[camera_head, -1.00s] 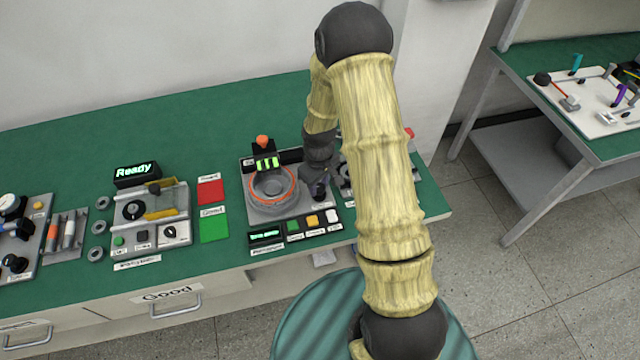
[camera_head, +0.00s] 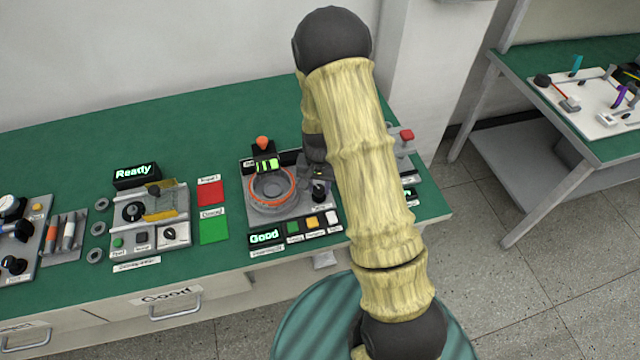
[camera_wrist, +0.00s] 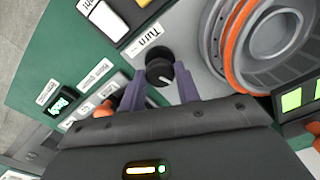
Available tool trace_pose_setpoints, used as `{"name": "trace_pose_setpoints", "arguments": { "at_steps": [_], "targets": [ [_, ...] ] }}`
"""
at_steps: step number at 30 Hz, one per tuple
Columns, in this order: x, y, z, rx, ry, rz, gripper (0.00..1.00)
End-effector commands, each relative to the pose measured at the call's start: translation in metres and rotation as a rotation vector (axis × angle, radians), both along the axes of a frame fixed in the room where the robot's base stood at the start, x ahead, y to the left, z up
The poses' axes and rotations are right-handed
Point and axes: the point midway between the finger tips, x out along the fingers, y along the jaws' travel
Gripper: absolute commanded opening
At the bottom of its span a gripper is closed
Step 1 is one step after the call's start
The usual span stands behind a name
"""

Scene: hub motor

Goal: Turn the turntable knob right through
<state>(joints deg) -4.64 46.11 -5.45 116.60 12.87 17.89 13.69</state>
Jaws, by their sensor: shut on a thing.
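The turntable knob (camera_head: 319,192) is a small black knob on the grey motor station, right of the round turntable (camera_head: 271,187) with its orange ring. In the wrist view, the knob (camera_wrist: 160,70) has a white pointer line and sits beside the "Turn" label (camera_wrist: 143,38). My gripper (camera_wrist: 161,82) has its two purple fingers on either side of the knob, shut on it. In the head view, my gripper (camera_head: 316,174) is at the knob, partly hidden by my arm. The station's display (camera_head: 265,237) reads "Good" in green.
Green, yellow and white buttons (camera_head: 312,221) line the station's front edge. An orange-topped post (camera_head: 262,143) stands behind the turntable. A red card (camera_head: 210,192) and a green card (camera_head: 213,229) lie to the left. Another device with a red button (camera_head: 406,135) stands right of my arm.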

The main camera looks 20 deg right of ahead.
Motion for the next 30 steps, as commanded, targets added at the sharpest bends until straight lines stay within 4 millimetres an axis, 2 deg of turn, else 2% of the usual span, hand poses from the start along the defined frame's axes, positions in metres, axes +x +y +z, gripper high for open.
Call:
{"name": "trace_pose_setpoints", "arguments": {
  "at_steps": [15,21,30],
  "targets": [
    [0.002,0.0002,0.0022,0.0,-0.006,-0.435,0.09],
    [0.002,0.0,0.0017,0.0,-0.006,-0.522,0.09],
    [0.002,-0.0002,0.0012,0.001,-0.006,-0.559,0.09]
  ]
}}
